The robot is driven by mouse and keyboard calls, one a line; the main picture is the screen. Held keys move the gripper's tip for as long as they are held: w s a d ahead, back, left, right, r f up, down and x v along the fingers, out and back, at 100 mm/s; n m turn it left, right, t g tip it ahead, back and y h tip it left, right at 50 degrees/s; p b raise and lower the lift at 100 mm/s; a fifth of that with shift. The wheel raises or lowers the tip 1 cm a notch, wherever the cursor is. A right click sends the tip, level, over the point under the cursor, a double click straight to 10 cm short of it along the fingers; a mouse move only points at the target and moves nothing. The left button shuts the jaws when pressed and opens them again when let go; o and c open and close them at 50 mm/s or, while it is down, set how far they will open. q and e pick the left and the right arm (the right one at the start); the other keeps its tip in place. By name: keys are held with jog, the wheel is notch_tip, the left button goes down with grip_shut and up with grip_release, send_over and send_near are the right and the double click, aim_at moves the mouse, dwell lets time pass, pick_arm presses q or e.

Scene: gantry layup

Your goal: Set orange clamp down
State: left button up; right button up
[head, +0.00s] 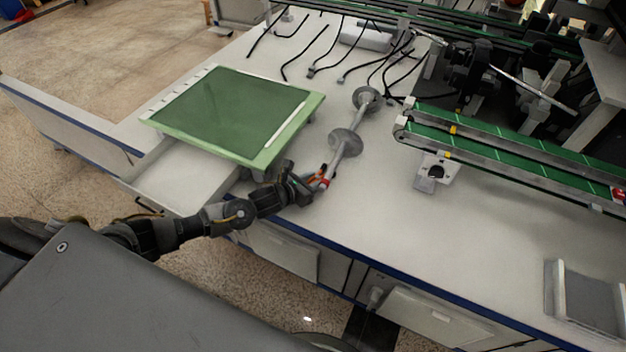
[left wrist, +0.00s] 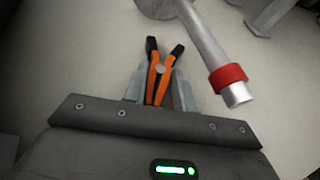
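The orange clamp (left wrist: 158,75) has black tips and shows between the two grey fingers of my left gripper (left wrist: 158,92) in the left wrist view. The fingers sit close on both sides of it, and its tips point away from me, over the white tabletop. In the head view my left gripper (head: 306,184) is low over the front edge of the white bench, with a small orange part of the clamp (head: 319,176) showing at its tip. I cannot tell whether the clamp touches the bench. My right gripper is not in view.
A grey bar with discs (head: 345,142) lies just beyond the gripper; its red-ringed end (left wrist: 228,76) is right of the clamp. A green board (head: 230,110) is at left, green conveyors (head: 500,148) at right. The bench front right (head: 430,235) is clear.

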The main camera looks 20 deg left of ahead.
pick_arm(q)
jog(key=o, duration=0.5)
jog(key=shift+c, duration=0.2)
jog(key=shift+r, duration=0.1)
